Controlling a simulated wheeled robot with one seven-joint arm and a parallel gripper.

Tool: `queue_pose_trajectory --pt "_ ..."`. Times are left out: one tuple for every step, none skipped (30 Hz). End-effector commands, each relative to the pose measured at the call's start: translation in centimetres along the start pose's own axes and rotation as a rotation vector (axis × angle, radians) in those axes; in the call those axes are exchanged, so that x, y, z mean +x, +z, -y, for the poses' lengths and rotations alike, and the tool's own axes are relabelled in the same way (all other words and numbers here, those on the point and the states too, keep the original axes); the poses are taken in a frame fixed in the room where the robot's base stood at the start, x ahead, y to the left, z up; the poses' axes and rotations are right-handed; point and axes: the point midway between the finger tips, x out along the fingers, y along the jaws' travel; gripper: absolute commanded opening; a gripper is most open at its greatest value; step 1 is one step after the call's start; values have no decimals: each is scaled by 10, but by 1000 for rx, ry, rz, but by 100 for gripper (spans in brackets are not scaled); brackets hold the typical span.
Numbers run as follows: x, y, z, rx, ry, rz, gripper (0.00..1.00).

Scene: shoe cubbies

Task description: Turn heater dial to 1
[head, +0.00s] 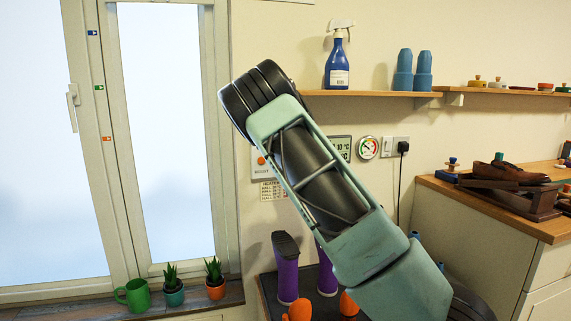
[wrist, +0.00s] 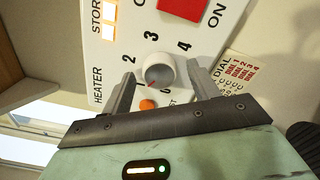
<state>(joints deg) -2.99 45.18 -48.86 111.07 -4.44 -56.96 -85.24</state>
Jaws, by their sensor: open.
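In the wrist view the heater dial (wrist: 159,70) is a round off-white knob on a white panel, with 2, 3 and 4 printed around it and a 0 at lower right. I cannot make out the 1 near the left finger. A small reddish mark shows low on the knob, pointing to the lower left. My gripper (wrist: 161,72) is open, with one finger on each side of the knob; I cannot tell whether either touches it. In the head view my arm hides the dial and gripper; only the panel's left edge (head: 257,170) shows.
An orange button (wrist: 148,104) sits just below the dial and a red switch (wrist: 182,8) above it. A dial chart (wrist: 236,78) is at right. In the head view, a shelf (head: 375,94) with a blue spray bottle (head: 337,66) is above, and purple boots (head: 287,270) stand below.

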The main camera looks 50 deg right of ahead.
Motion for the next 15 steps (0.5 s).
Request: queue_pose_trajectory --pt "-1 0 0 0 0 0 60" --pt "-2 0 0 0 0 0 60" --pt "-3 0 0 1 1 0 60" --pt "-6 0 0 1 1 0 60" --pt "-9 0 -1 1 1 0 60" --pt "-14 0 -1 1 1 0 60" --pt "-18 0 -1 2 1 0 60" --pt "-24 0 0 2 0 0 60" --pt "-32 0 0 3 0 0 60" --pt "-39 -1 0 3 0 0 60" --pt "-46 -1 -1 3 0 -1 60" --pt "-55 0 0 2 -1 0 60" --pt "-62 -1 0 3 -1 -1 60" --pt "-70 -1 0 3 -1 -1 60" --pt "-79 -1 0 3 -1 -1 60"
